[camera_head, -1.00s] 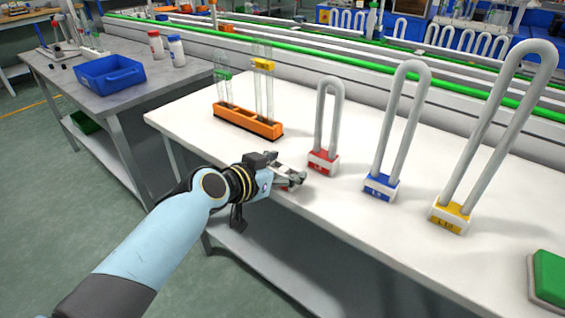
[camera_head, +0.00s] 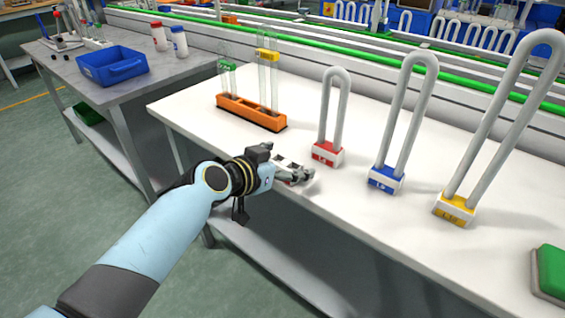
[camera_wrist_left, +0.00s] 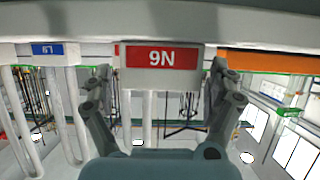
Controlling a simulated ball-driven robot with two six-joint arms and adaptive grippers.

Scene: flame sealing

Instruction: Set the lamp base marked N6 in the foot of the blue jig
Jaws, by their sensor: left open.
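The lamp base marked N6 is a small white block (camera_head: 288,162) with a red label. It stands close to the table's near edge. In the left wrist view its label (camera_wrist_left: 161,57) faces the camera upside down. My left gripper (camera_head: 297,172) is open, with one finger on each side of the block; it also shows in the left wrist view (camera_wrist_left: 161,82). Whether the fingers touch it I cannot tell. The blue jig (camera_head: 385,179) is a white U-shaped frame on a blue-fronted foot, to the right. Its blue label (camera_wrist_left: 47,49) shows at the left wrist view's left.
Similar red-footed (camera_head: 327,153) and yellow-footed (camera_head: 454,209) frames stand on either side of the blue one. An orange rack (camera_head: 250,112) with clear tubes stands left behind the gripper. A green pad (camera_head: 550,270) lies at right.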

